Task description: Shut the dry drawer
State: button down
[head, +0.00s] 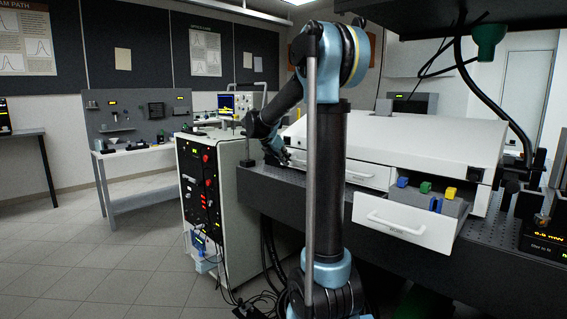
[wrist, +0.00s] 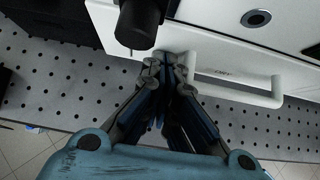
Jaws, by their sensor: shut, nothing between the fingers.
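The drawer with a small label that seems to read DRY (wrist: 205,50) fills the upper part of the wrist view; its white bar handle (wrist: 278,92) is at the right. Contact is not clear. In the head view my gripper (head: 277,152) is small, at the drawer's left end.
The perforated bench top (wrist: 60,85) runs below the drawers. A white instrument rack (head: 222,190) stands left of the bench. The tiled floor is open at left.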

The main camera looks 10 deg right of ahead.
jog(key=s+a, duration=0.2)
jog(key=a, duration=0.1)
jog(key=shift+s+a, duration=0.2)
jog(key=shift+s, duration=0.05)
jog(key=v, duration=0.9)
jog(key=s+d+f+m+g+y, duration=0.1)
jog(key=s+d+f+m, duration=0.25)
jog(key=s, duration=0.35)
jog(key=s+d+f+m+g+y, duration=0.1)
jog(key=s+d+f+m, duration=0.1)
jog(key=s+f+m, duration=0.4)
jog(key=s+d+f+m+y, duration=0.1)
jog(key=s+d+f+m, duration=0.15)
jog(key=s, duration=0.65)
jog(key=s+a+f+m+g+y, duration=0.1)
jog(key=s+f+m+y, duration=0.3)
jog(key=s+f+m, duration=0.8)
jog(key=s+a+f, duration=0.1)
jog(key=s+f, duration=0.2)
jog(key=s, duration=0.1)
jog(key=shift+s+f+m, duration=0.2)
jog(key=shift+s+m, duration=0.1)
jog(key=shift+m, duration=0.1)
